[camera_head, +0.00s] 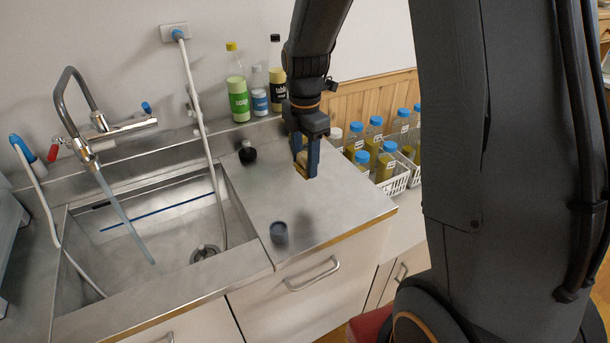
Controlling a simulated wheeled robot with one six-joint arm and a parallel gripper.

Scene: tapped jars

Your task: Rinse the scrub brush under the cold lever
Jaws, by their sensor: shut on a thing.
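My gripper (306,172) points down over the steel counter right of the sink. It is shut on a tan, block-like thing, which looks like the scrub brush (301,159); the fingers hide much of it. I cannot tell whether it touches the counter. The tap (77,110) stands behind the sink at the left. Its blue cold lever (147,107) is on the right end and its red lever (53,152) on the left. A grey-blue stream (123,217) runs from the spout down into the sink basin (175,243).
A soap bottle (237,88) and two other bottles stand behind. A white hose (196,105) hangs into the sink. Blue-capped jars (386,160) stand in white baskets at right.

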